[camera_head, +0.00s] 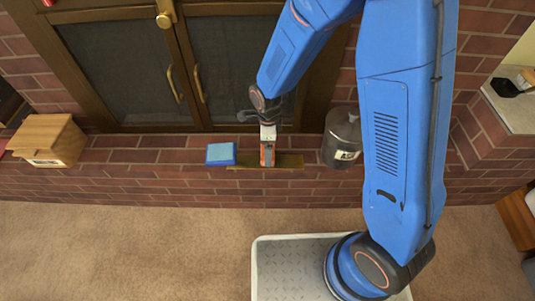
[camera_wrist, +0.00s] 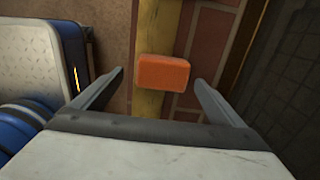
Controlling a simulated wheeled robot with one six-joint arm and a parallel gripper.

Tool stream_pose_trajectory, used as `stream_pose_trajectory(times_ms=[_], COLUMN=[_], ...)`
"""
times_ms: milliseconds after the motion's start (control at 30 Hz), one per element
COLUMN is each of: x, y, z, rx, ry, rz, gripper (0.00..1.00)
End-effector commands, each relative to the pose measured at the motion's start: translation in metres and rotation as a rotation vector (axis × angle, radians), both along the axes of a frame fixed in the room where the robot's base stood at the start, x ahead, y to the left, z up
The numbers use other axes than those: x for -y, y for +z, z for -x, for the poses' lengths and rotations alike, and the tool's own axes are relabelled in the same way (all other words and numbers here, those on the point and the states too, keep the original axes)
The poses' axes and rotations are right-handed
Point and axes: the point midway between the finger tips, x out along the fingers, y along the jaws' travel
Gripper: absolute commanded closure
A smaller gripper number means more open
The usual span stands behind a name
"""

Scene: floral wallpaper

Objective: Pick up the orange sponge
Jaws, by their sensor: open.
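The orange sponge (camera_wrist: 163,73) is a small block in the wrist view, over a yellowish strip on the brick ledge. In the head view only a little of the orange (camera_head: 267,157) shows, below my gripper. My gripper (camera_wrist: 160,78) is open, with one finger to the left of the sponge and one to its right, and a gap on each side. Neither finger visibly touches the sponge. How far below the fingertips it lies, I cannot tell. In the head view my gripper (camera_head: 268,150) points down at the ledge.
A blue block (camera_head: 221,154) lies just left of my gripper on the brick ledge (camera_head: 130,180). A grey lidded canister (camera_head: 342,137) stands to the right. The yellowish strip (camera_head: 288,161) lies along the ledge. A wooden box (camera_head: 47,139) is far left. Glass doors (camera_head: 115,70) rise behind.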

Motion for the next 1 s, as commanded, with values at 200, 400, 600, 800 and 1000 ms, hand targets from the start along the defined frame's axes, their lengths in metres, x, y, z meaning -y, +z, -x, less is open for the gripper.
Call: stream_pose_trajectory(times_ms=[200,400,600,800,1000], x=[-0.002,-0.002,-0.002,-0.002,-0.002], y=[-0.027,-0.039,-0.039,-0.039,-0.039], z=[-0.004,-0.004,-0.004,-0.004,-0.004], rx=[-0.002,0.0,0.0,0.0,0.0], ry=[0.0,0.0,0.0,0.0,0.0], rz=[0.001,0.0,0.0,0.0,0.0], gripper=[0.08,0.08,0.08,0.48,0.53])
